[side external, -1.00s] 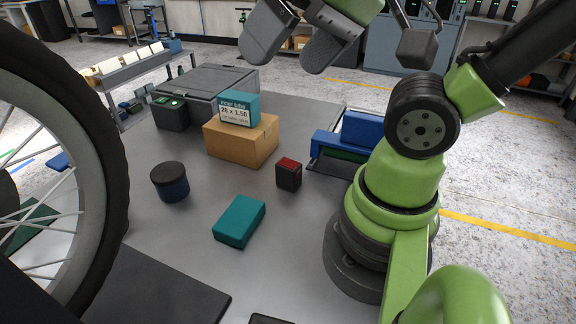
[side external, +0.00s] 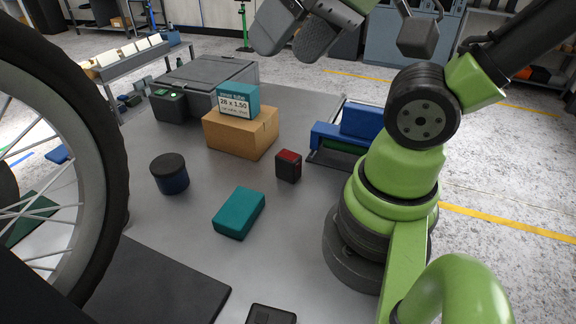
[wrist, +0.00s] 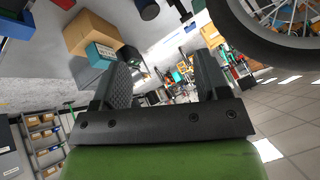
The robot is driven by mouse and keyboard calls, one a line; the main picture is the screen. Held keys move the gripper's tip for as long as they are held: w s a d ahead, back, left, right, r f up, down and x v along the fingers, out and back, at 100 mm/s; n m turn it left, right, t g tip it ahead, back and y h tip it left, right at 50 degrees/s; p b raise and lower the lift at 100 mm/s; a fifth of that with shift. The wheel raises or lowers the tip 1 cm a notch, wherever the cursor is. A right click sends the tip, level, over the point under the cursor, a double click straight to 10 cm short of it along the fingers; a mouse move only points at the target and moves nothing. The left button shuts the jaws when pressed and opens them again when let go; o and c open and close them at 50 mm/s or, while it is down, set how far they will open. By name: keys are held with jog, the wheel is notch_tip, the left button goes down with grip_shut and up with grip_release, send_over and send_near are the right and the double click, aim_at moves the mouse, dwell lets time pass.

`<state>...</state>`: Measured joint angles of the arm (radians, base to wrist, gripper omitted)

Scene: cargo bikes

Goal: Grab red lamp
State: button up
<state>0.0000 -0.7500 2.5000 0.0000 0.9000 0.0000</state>
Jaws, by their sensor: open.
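The red lamp (side external: 288,165) is a small black block with a red top. It stands upright on the grey table, right of centre in the side view, between the cardboard box and my arm's base. In the wrist view a red patch that looks like the lamp (wrist: 63,3) is cut off at the top edge. My gripper (side external: 285,38) is high above the table's far part, up and away from the lamp. Its two dark fingers are apart with nothing between them, as the wrist view also shows (wrist: 165,75).
A cardboard box (side external: 232,140) carries a teal tube box (side external: 238,98). A bike wheel (side external: 108,130) stands at left. Bare table lies around the lamp.

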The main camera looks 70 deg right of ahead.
jog(key=shift+w, duration=0.1)
jog(key=n+g+h, duration=0.2)
jog(key=g, duration=0.5)
send_over(288, 155)
notch_tip(288, 155, down, 19)
jog(key=shift+f, duration=0.2)
notch_tip(288, 155, down, 4)
jog(key=shift+d, duration=0.15)
jog(key=shift+f, duration=3.15)
jog(key=c, duration=1)
